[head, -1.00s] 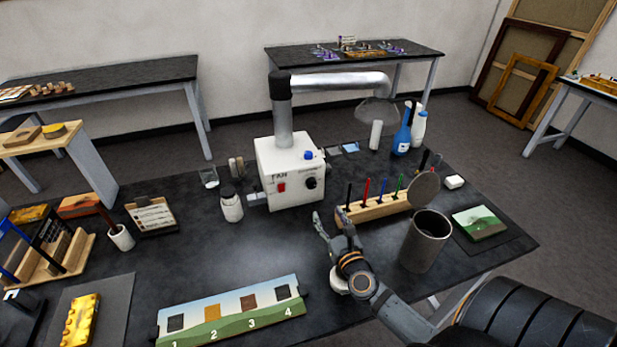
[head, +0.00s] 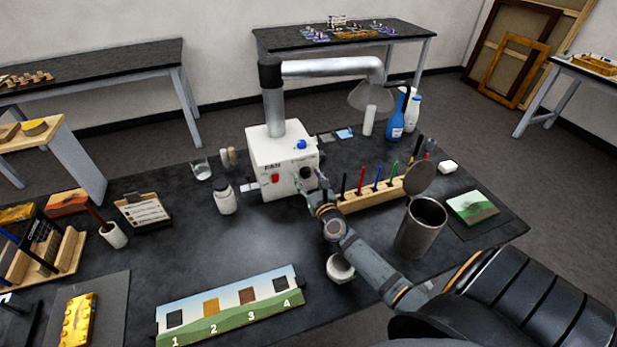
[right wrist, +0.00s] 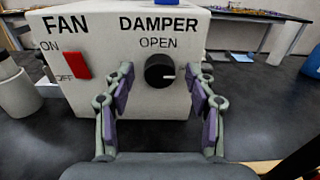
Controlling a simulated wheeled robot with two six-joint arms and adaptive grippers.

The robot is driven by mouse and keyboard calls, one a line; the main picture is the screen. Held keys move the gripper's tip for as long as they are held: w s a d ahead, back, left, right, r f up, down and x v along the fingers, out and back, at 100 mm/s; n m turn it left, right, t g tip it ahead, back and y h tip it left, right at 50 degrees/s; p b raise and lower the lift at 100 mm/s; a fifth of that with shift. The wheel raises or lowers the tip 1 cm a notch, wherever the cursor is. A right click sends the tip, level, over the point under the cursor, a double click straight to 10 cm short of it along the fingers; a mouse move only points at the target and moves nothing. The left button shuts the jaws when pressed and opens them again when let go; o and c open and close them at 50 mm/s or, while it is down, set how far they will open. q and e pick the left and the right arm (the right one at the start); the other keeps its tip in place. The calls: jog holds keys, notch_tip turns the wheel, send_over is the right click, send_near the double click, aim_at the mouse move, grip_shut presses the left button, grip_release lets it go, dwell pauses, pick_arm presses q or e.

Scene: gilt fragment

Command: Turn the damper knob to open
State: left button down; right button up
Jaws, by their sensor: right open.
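The white fan box (head: 267,152) stands on the black table, and its front face fills the upper part of the right wrist view (right wrist: 110,95). The round black damper knob (right wrist: 159,71) sits under the words DAMPER and OPEN. Its white mark points right, not up at OPEN. In the head view the knob (head: 306,172) shows just beyond my fingertips. My right gripper (right wrist: 165,82) is open, with one finger on each side of the knob in the wrist picture. I cannot tell whether either finger touches it. My left gripper is not in view.
The red fan switch (right wrist: 77,65) is left of the knob. A wooden rack (head: 375,194) of coloured tools stands close right of my gripper, with a metal can (head: 420,228) nearer me. A white jar (head: 225,198) stands left of the box.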

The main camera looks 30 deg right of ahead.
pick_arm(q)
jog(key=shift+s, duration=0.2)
pick_arm(e)
jog(key=shift+w, duration=0.15)
jog(key=shift+c, duration=0.7)
jog(key=c, duration=1)
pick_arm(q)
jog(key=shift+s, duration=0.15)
